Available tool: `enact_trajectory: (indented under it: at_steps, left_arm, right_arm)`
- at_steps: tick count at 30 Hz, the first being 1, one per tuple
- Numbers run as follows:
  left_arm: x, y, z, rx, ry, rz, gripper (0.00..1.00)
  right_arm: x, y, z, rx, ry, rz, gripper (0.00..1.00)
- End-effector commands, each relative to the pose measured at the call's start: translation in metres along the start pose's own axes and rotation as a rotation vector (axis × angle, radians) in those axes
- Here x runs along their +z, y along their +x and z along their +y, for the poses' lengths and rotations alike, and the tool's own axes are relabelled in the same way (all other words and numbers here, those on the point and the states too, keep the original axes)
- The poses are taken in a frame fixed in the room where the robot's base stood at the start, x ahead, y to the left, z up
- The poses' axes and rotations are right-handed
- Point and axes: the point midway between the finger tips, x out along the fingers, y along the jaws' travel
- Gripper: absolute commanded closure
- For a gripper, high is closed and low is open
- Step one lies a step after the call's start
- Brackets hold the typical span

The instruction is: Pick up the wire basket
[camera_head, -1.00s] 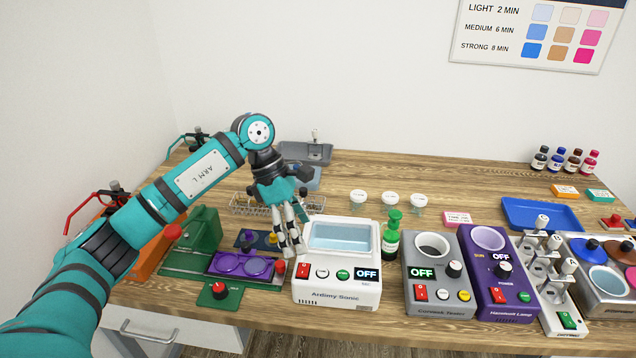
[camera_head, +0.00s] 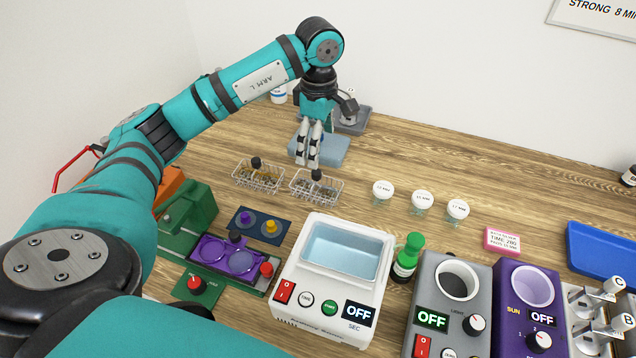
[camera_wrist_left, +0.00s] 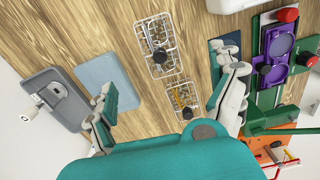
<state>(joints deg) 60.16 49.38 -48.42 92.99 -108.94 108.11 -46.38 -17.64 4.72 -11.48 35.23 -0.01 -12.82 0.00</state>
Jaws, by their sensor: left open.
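Two small wire baskets with black-knobbed handles stand on the wooden bench. The left basket (camera_head: 246,180) holds yellowish parts; the right basket (camera_head: 304,192) holds greyish parts. In the left wrist view the right basket (camera_wrist_left: 171,63) is at the top and the left basket (camera_wrist_left: 171,98) is lower, between the fingers. My left gripper (camera_head: 307,163) is open and empty, pointing down above the bench, just behind the right basket in the head view. Its fingers are spread wide in the left wrist view (camera_wrist_left: 170,92). It touches neither basket visibly. My right gripper is out of view.
A blue-grey mat (camera_head: 331,151) and a grey tray (camera_head: 357,122) lie behind the gripper. A white bath device (camera_head: 345,285), purple holder (camera_head: 228,262) and green device (camera_head: 190,215) stand in front. Several lidded jars (camera_head: 422,198) stand right of the baskets.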

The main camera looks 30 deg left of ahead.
Motion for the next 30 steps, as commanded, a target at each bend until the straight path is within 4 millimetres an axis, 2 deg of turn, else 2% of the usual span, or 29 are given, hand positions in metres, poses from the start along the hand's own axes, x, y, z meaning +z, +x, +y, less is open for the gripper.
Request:
enact_trajectory:
  at_steps: [3, 9, 14, 17, 20, 24, 30]
  left_arm:
    - [0.0, 0.025, -0.001, -0.006, 0.0, 0.001, 0.08]
    - [0.0, 0.056, 0.0, -0.002, -0.001, -0.001, 0.08]
    - [-0.001, 0.065, 0.0, 0.0, 0.0, -0.001, 0.08]
    - [-0.003, 0.074, -0.001, -0.004, -0.001, -0.001, 0.08]
    - [-0.006, 0.089, -0.002, -0.006, -0.001, -0.001, 0.08]
    - [-0.006, 0.109, -0.001, -0.002, 0.0, -0.002, 0.08]
    - [-0.006, 0.116, 0.0, 0.001, 0.0, -0.001, 0.08]
  right_arm:
    - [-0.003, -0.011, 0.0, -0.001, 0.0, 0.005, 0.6]
    - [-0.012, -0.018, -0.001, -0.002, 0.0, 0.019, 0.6]
    - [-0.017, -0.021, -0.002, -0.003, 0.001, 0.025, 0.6]
    - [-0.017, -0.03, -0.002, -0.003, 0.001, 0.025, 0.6]
    - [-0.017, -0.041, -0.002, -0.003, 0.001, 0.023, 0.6]
    - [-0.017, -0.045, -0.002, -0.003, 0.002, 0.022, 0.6]
    - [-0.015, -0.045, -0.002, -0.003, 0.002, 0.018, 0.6]
